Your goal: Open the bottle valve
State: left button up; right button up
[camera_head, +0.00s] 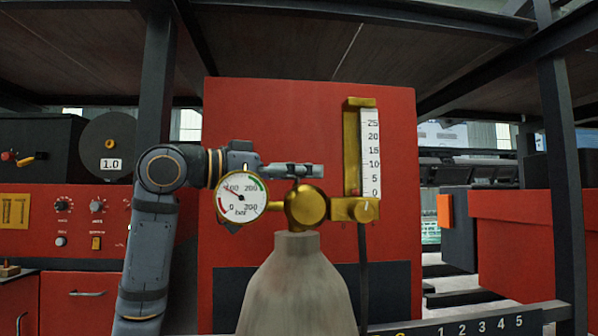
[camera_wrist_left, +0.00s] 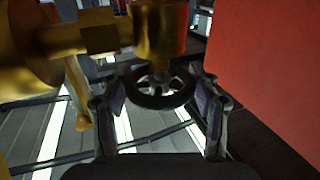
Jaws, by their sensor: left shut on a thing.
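The grey gas bottle (camera_head: 295,285) stands upright in the middle of the head view. A brass valve and regulator body (camera_head: 306,205) sits on its neck. My left gripper (camera_head: 308,170) reaches in from the left, just above the brass body. In the wrist view, a dark spoked handwheel (camera_wrist_left: 160,98), the bottle valve's wheel, sits between the two fingers of the left gripper (camera_wrist_left: 160,88), which is shut on it. In the head view the gripper largely hides the wheel. My right gripper is not in view.
A round pressure gauge (camera_head: 241,197) is left of the brass body, close below my left wrist. A flow meter (camera_head: 370,150) with a scale rises on the right. A red panel (camera_head: 300,105) stands behind. A dark hose (camera_head: 363,270) hangs beside the bottle.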

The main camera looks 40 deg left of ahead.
pick_arm(q)
jog(key=shift+f, duration=0.1)
dwell(0.4)
jog(key=o, duration=1.2)
jog(key=shift+c, duration=0.2)
